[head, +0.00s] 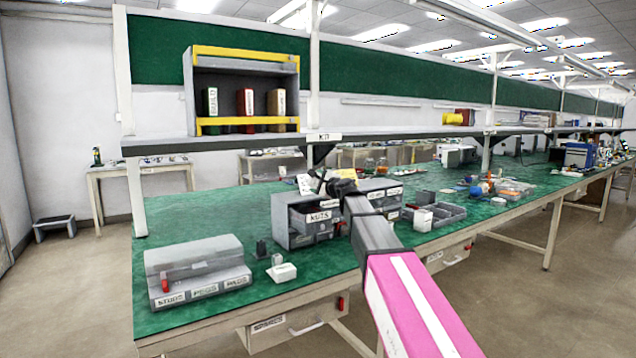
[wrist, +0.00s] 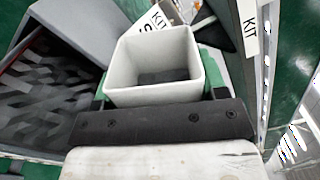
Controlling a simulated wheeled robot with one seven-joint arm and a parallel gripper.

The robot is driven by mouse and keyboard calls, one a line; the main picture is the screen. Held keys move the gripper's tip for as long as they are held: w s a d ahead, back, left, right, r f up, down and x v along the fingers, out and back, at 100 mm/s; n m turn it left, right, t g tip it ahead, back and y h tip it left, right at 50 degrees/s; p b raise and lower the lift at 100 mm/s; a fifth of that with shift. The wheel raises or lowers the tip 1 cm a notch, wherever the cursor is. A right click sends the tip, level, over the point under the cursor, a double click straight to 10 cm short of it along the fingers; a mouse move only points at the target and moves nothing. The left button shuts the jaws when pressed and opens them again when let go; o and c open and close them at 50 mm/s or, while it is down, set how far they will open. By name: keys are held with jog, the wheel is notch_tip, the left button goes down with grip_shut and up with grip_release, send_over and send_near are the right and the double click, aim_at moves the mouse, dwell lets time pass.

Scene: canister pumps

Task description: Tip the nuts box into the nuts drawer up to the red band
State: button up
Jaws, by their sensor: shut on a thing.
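A white, open-topped box (wrist: 152,52) sits upright between the black fingers of my gripper (wrist: 158,97) in the wrist view. Its floor is dark grey; I cannot tell whether that is nuts. To its left is an open grey drawer (wrist: 85,38) with a patchy grey surface of contents (wrist: 60,90). A thin red line (wrist: 20,62) runs along the drawer's edge; the exact level against it is unclear. In the head view, my gripper (head: 338,186) is above the grey drawer unit labelled NUTS (head: 283,222). My arm hides part of that unit, and the held box is not clear there.
A grey bin unit (head: 195,265) labelled STUDS, PEGS and another word stands at the front left of the green bench (head: 250,325). Small grey and white parts (head: 282,270) lie between the units. A shelf (head: 225,142) marked KIT runs above. Trays (head: 440,213) lie to the right.

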jog(key=m, duration=0.3)
jog(key=shift+w+d+f, duration=0.15)
jog(key=shift+d+f, duration=0.05)
jog(key=shift+f, duration=0.1)
notch_tip(320, 180, up, 2)
jog(key=m, duration=0.5)
jog(key=shift+a, duration=0.1)
jog(key=m, duration=0.1)
jog(key=r+m, duration=0.1)
jog(key=m, duration=0.1)
jog(key=a+m, duration=0.1)
jog(key=m, duration=0.1)
jog(key=shift+s+r, duration=0.25)
jog(key=shift+s, duration=0.15)
jog(key=shift+d, duration=0.1)
